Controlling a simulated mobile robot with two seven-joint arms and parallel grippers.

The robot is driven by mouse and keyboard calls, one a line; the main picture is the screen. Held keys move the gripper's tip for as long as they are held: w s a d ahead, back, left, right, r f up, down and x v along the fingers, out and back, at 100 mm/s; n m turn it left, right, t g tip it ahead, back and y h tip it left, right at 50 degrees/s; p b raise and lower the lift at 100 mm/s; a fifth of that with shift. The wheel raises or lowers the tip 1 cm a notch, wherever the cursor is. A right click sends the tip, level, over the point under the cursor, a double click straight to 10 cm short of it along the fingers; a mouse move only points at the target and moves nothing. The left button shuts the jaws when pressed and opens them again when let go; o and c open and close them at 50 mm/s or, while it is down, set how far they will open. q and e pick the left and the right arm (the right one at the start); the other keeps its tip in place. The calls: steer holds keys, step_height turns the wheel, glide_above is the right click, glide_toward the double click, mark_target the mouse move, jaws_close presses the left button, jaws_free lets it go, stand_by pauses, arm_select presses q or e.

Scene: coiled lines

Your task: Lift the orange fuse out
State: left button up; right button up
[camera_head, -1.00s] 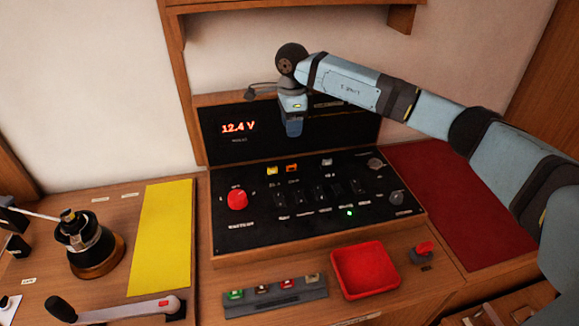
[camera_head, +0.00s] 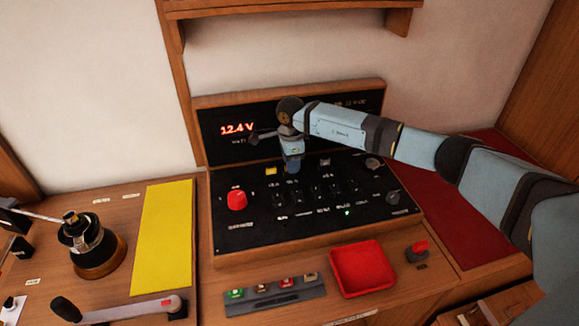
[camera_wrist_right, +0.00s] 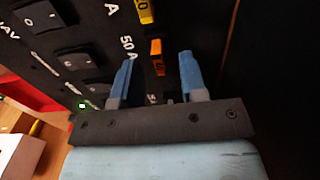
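The orange fuse (camera_wrist_right: 157,57) sits in the black panel, beside a "50 A" label, in the right wrist view. It shows between and a little beyond the fingertips of my right gripper (camera_wrist_right: 158,62), which is open and apart from the fuse. In the head view my right gripper (camera_head: 293,168) hangs over the back row of the panel and hides the orange fuse. A yellow fuse (camera_wrist_right: 144,11) is next to the orange one; it also shows in the head view (camera_head: 271,171). My left gripper is not in view.
The panel (camera_head: 275,230) carries a red knob (camera_head: 236,199) and several black switches. In front are a red tray (camera_head: 362,268) and a grey holder (camera_head: 275,299) with several coloured fuses. A yellow mat (camera_head: 163,240) lies left. The upright display panel stands close behind my gripper.

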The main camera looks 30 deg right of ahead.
steer(key=shift+f, duration=0.45)
steer(key=c, duration=0.6)
jaws_close()
step_height(320, 180, up, 10)
steer(key=b, duration=0.1)
